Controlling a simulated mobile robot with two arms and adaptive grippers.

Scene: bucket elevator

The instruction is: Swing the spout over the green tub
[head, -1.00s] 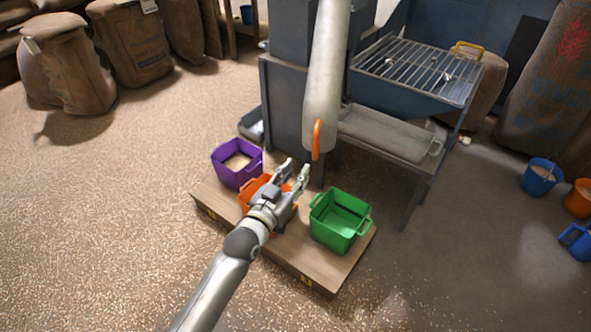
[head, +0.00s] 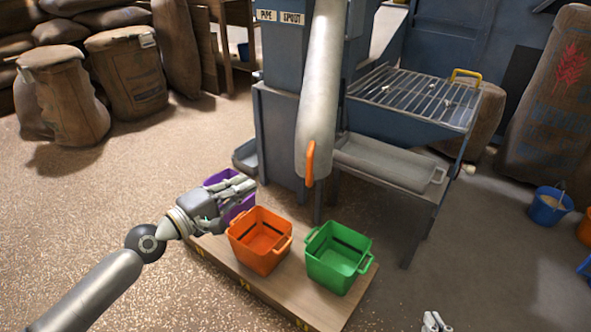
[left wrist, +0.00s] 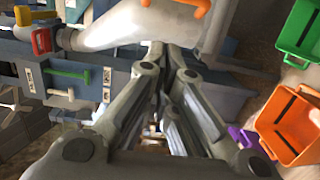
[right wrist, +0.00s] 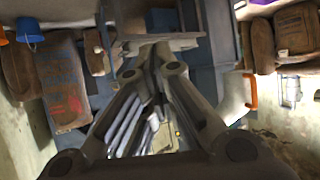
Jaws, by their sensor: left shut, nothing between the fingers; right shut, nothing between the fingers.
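The pale grey spout (head: 318,95) hangs from the blue-grey elevator, its orange handle (head: 310,163) at its lower end. In the head view this end appears above and behind the gap between the orange tub (head: 238,240) and the green tub (head: 330,279). My left gripper (head: 252,186) is shut and empty, left of the spout handle and apart from it, partly hiding the purple tub (head: 216,178). The spout also crosses the top of the left wrist view (left wrist: 120,28). My right gripper (head: 436,322) is shut and empty at the bottom edge, right of the green tub.
The tubs stand in a row on a wooden platform (head: 310,305). A blue hopper with a metal grate (head: 415,98) and a grey trough (head: 390,160) stand right of the spout. Sacks (head: 128,75) stand at the back left. Blue buckets (head: 549,206) stand at the right.

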